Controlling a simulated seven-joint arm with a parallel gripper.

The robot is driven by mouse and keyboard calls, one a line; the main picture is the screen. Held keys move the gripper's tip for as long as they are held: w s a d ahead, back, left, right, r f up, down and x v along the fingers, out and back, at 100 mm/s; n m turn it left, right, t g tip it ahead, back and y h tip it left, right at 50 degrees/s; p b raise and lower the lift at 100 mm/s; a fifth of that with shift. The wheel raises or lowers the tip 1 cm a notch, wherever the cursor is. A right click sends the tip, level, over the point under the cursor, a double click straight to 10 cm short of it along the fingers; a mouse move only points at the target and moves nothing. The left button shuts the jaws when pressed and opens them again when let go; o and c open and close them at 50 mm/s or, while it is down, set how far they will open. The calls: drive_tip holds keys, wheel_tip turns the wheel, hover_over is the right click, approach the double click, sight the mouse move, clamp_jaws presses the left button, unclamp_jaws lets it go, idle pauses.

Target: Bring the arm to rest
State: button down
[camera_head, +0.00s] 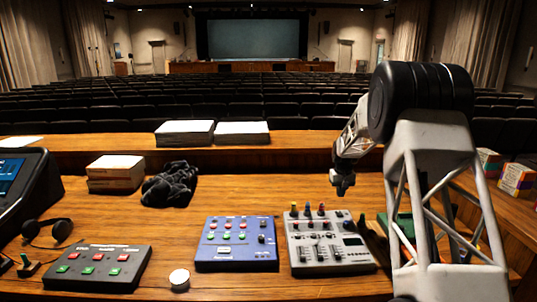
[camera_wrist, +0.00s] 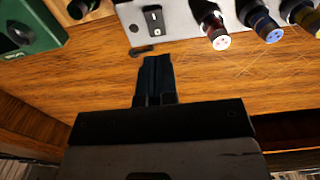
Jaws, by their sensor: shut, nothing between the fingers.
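My gripper (camera_head: 342,190) hangs above the wooden desk (camera_head: 210,200), behind the grey mixer (camera_head: 325,243), and points down. In the wrist view the fingers of my gripper (camera_wrist: 156,62) are together, with nothing between them. They are apart from the desk and the mixer. The grey mixer (camera_wrist: 172,18) shows at the top of the wrist view, with several dark plugs standing along its back edge. My arm rises at the right of the head view and hides part of the desk there.
A blue button box (camera_head: 236,243), a dark button box (camera_head: 97,265) and a round white-topped thing (camera_head: 179,279) stand left of the mixer. A green case (camera_wrist: 28,28) lies beside the mixer, partly hidden by my arm in the head view. Black cloth (camera_head: 170,184) and boxes (camera_head: 116,173) lie further back.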

drive_tip(key=s+a+r, duration=0.3)
drive_tip(key=s+r, duration=0.3)
drive_tip(key=s, duration=0.4)
drive_tip(key=s+a+r+t, duration=0.1)
drive_tip(key=s+a+r, duration=0.2)
drive_tip(key=s+r, duration=0.55)
drive_tip(key=s+a+r, duration=0.3)
drive_tip(key=s+r, duration=0.2)
drive_tip(key=s, duration=0.6)
drive_tip(key=s+a+f, duration=0.1)
drive_tip(key=s+a, duration=0.1)
drive_tip(key=s, duration=1.6)
drive_tip(key=s+a+f+t, duration=0.1)
drive_tip(key=s+a+f, duration=0.1)
drive_tip(key=s, duration=1.6)
drive_tip(key=shift+a+f+t, duration=0.2)
drive_tip(key=shift+a+t, duration=0.1)
drive_tip(key=shift+a, duration=0.55)
